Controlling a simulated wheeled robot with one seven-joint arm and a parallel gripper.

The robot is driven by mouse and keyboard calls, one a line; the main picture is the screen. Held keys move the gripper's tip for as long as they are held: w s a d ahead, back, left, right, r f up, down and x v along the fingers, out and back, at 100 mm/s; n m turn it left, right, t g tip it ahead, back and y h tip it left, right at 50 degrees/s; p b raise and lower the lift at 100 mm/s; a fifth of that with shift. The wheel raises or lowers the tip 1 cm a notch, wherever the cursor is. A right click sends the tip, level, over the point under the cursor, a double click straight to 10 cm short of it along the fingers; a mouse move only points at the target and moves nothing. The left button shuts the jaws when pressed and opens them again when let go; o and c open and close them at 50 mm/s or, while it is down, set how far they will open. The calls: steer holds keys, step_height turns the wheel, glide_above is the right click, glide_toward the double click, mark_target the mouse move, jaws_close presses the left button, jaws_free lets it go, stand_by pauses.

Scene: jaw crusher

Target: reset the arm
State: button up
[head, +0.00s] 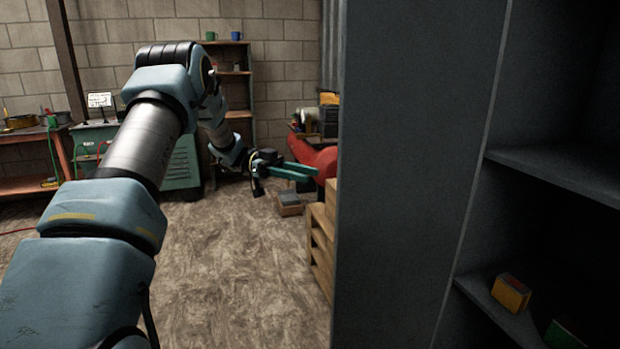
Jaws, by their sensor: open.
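My arm reaches forward from the lower left, bends at a high elbow and comes down toward the middle of the head view. My gripper (314,176) is at its end, with two teal fingers pointing right. The fingers are apart, and I see nothing between them. The fingertips appear in front of a red machine part (322,160); I cannot tell how far apart they are.
A tall dark cabinet (415,160) fills the right side, with small boxes (511,292) on its shelf. A workbench (30,185) and a shelf with mugs (236,36) stand behind. The floor (240,270) ahead is mostly clear.

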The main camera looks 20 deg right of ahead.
stand_by(0.3)
steer(key=w+d+r+n+t+h+p, duration=0.2)
steer(key=w+r+n+t+h, duration=0.35)
steer(key=w+n+t, duration=0.9)
steer(key=w+a+f+n+t+y+p, duration=0.15)
steer(key=a+n+t+y, duration=0.35)
steer(key=a+t+y, duration=0.9)
steer(key=s+a+f+n+g, duration=0.4)
steer(key=s+a+g, duration=0.3)
steer(key=a, duration=0.5)
steer(key=s+a+f+n+g+y, duration=0.1)
steer(key=s+a+n+g, duration=0.1)
steer(key=s, duration=0.8)
steer(key=s+a+f+n+g+y+p, duration=0.1)
steer(key=s+a+f+n+g, duration=0.1)
steer(key=s, duration=0.9)
steer(key=shift+s+a+f+g, duration=0.2)
steer(key=shift+a+f+g, duration=0.1)
steer(key=shift+a+g, duration=0.6)
